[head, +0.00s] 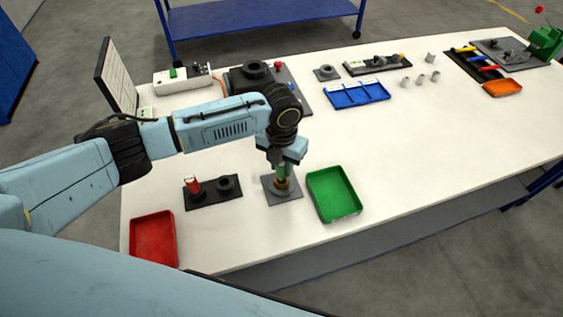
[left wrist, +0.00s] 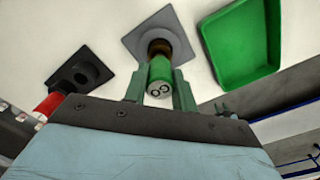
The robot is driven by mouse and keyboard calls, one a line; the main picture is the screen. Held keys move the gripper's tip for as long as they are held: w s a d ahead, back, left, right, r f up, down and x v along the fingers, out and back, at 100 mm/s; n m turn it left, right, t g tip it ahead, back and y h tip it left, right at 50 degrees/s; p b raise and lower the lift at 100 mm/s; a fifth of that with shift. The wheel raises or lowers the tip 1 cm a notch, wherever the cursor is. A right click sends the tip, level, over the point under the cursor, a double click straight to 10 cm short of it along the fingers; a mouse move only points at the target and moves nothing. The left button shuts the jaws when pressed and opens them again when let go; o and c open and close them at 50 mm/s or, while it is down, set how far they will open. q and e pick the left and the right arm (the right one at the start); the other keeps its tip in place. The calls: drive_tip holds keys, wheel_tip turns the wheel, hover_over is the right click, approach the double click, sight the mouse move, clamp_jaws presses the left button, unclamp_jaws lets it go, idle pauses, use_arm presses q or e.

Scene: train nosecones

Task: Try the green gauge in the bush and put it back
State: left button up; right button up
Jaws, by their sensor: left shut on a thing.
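My left gripper (head: 283,168) is shut on the green gauge (left wrist: 160,75), which has a light end face with dark marking. The gauge stands upright over the brass-coloured bush (head: 282,184), on a grey square plate (head: 286,195). The bush also shows in the left wrist view (left wrist: 159,47). The gauge's lower end meets the bush; how deep it sits in it I cannot tell. A dark holder (head: 213,193) with a red gauge (head: 194,185) and an empty-looking round socket (head: 226,184) stands to the left. My right gripper is not in view.
A green tray (head: 334,194) lies close to the right of the plate, and a red tray (head: 153,238) at the front left. A blue tray (head: 357,95), several small grey cylinders and fixtures stand farther back. The table's right-hand middle is clear.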

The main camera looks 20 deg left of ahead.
use_arm(q)
drive_tip(key=shift+f, duration=0.35)
drive_tip(key=shift+p, duration=0.4)
idle(1.2)
drive_tip(key=shift+f+b, duration=0.35)
drive_tip(key=shift+f, duration=0.2)
idle(0.9)
drive_tip(key=shift+p, duration=0.4)
idle(0.9)
drive_tip(key=shift+f+b, duration=0.3)
drive_tip(key=shift+f, duration=0.2)
idle(0.5)
drive_tip(key=shift+r, duration=0.15)
idle(0.9)
drive_tip(key=shift+r+p, duration=3.55)
drive_tip(key=shift+r, duration=0.1)
